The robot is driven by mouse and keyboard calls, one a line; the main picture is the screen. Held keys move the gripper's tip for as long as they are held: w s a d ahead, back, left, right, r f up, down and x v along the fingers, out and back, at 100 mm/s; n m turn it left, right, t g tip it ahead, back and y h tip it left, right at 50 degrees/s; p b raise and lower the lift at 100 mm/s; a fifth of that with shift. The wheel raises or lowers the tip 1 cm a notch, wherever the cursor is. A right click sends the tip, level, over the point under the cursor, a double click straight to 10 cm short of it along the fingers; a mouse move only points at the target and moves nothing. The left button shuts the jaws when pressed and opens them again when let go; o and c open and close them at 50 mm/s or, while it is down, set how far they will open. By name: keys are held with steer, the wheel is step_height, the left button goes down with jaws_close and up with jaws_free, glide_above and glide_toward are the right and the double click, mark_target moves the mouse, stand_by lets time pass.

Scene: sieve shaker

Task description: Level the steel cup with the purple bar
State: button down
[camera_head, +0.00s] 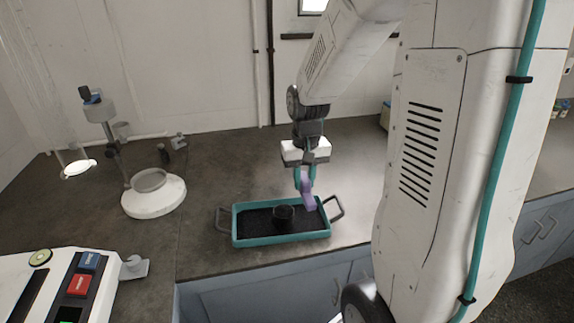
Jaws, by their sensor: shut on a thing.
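The purple bar (308,194) is held in my gripper (304,176), which is shut on it and points down over the right part of a teal tray. The bar hangs tilted, its lower end near the right side of the cup. The steel cup (284,218) looks dark and stands in the tray. I cannot tell its fill level, nor whether the bar touches its rim. The teal tray (282,240) has a dark grainy bed and grey handles at both ends.
A white round stand with a grey dish (152,200) is on the bench at left. A white device with red and blue buttons (70,285) is at the front left. The bench (205,170) behind the tray is clear. My white arm fills the right side.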

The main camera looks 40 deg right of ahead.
steer(key=shift+w+f, duration=0.15)
steer(key=shift+w, duration=0.2)
steer(key=shift+f, duration=2.85)
steer(key=shift+w+a, duration=0.15)
steer(key=shift+a, duration=0.2)
steer(key=shift+w+a, duration=0.6)
steer(key=shift+a, duration=0.8)
steer(key=shift+w+a, duration=0.6)
steer(key=shift+a, duration=0.75)
steer(key=shift+w+a, duration=0.6)
steer(key=shift+a, duration=0.8)
step_height(320, 180, up, 6)
steer(key=shift+a, duration=0.15)
